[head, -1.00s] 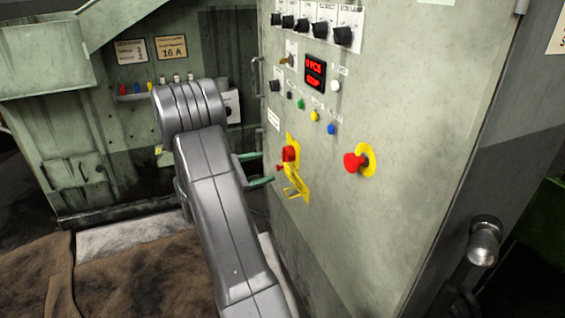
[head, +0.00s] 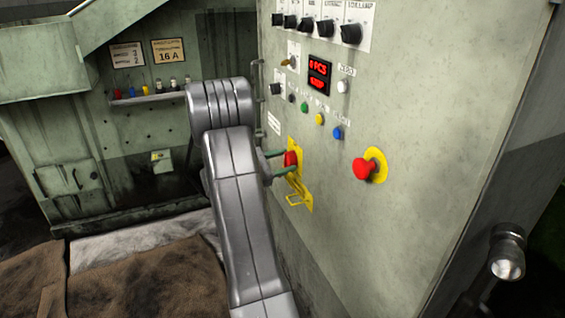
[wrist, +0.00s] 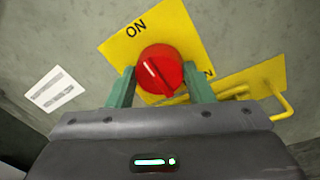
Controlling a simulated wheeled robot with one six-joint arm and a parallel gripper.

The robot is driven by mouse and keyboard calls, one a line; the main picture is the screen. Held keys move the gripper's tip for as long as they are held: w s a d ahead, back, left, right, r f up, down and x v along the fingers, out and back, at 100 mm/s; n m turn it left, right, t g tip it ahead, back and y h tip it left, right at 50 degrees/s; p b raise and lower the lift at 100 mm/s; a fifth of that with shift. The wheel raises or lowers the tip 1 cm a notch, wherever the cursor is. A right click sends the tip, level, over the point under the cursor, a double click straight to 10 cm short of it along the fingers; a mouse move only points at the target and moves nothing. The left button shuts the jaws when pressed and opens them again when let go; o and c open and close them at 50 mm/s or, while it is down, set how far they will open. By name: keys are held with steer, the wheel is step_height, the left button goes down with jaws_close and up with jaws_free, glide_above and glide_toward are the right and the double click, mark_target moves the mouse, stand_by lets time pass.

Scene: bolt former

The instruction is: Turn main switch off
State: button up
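The main switch is a red round knob (head: 291,159) on a yellow plate (head: 306,199) on the green cabinet's front. In the wrist view the red knob (wrist: 161,70) carries a white line, one end toward the printed "ON" on its yellow plate (wrist: 123,46). My gripper (head: 277,163) is at the knob, with one green finger above it and one below in the head view. In the wrist view the fingers of my gripper (wrist: 161,87) stand on either side of the knob's lower part, apart, with no clear grip on it. The lower lettering is mostly hidden.
A yellow hasp (wrist: 250,95) sticks out beside the knob. A red emergency button (head: 364,169) on a yellow disc is to the right. Coloured buttons (head: 319,119) and a red display (head: 319,75) are above. A lever handle (head: 507,252) stands at lower right.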

steer(key=shift+c, duration=1.4)
steer(key=shift+r+n+p, duration=0.15)
steer(key=shift+n+p, duration=0.15)
steer(key=shift+p, duration=0.3)
steer(key=n+p, duration=0.1)
steer(key=p, duration=0.2)
steer(key=shift+r+n, duration=0.2)
steer(key=shift+n, duration=0.2)
steer(key=shift+w+a+f+n+g+p, duration=0.1)
steer(key=shift+n+g+p, duration=0.2)
steer(key=shift+n+p, duration=2.4)
steer(key=shift+d+f+n+g+p, duration=0.1)
steer(key=shift+n+g+p, duration=0.2)
steer(key=shift+n+p, duration=2.4)
steer(key=shift+w+a+f+n+g+p, duration=0.1)
steer(key=shift+n+g+p, duration=0.2)
steer(key=shift+n+p, duration=2.4)
steer(key=shift+m+p, duration=0.7)
